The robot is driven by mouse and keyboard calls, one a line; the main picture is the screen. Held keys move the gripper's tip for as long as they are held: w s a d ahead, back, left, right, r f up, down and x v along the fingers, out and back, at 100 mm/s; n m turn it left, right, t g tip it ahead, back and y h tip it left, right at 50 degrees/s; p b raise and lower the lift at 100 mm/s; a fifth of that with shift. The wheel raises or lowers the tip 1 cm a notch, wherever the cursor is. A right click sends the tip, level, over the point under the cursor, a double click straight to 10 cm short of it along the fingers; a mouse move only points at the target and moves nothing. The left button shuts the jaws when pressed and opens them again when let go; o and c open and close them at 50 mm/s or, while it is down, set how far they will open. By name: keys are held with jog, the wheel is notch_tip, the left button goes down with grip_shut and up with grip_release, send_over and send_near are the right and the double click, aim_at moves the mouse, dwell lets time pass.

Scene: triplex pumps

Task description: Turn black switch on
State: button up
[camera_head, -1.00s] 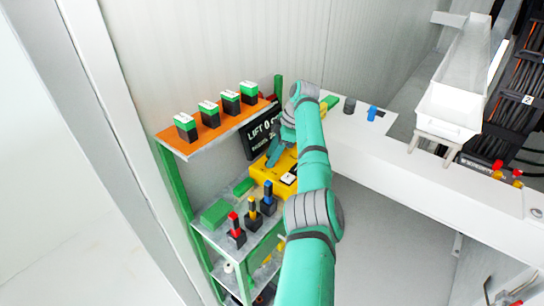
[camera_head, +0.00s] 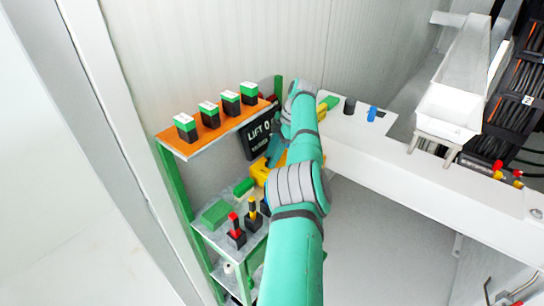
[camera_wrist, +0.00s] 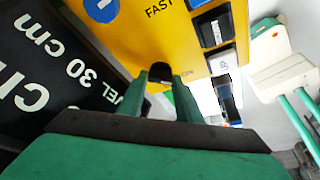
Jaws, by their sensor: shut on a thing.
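In the wrist view a yellow control box (camera_wrist: 135,45) fills the upper middle, with "FAST" and "ON" lettering. A black switch (camera_wrist: 160,71) stands out from its lower edge. My gripper (camera_wrist: 166,80) has its two green fingers on either side of this switch and is shut on it. The switch's base and exact position are partly hidden by the fingers. In the head view the yellow box (camera_head: 259,171) is mostly hidden behind my arm.
A black sign (camera_wrist: 50,85) with white lettering is close on the left. Black and white rocker switches (camera_wrist: 213,27) are on the box's right. An orange shelf (camera_head: 215,131) holds several green-black blocks. A white bench (camera_head: 385,165) lies right of my arm.

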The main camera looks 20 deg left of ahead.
jog(key=shift+a+r, duration=0.1)
dwell(0.3)
jog(key=o, duration=1)
jog(key=shift+s, duration=0.1)
jog(key=shift+o, duration=0.2)
jog(key=shift+m+t, duration=0.3)
jog(key=shift+m, duration=0.3)
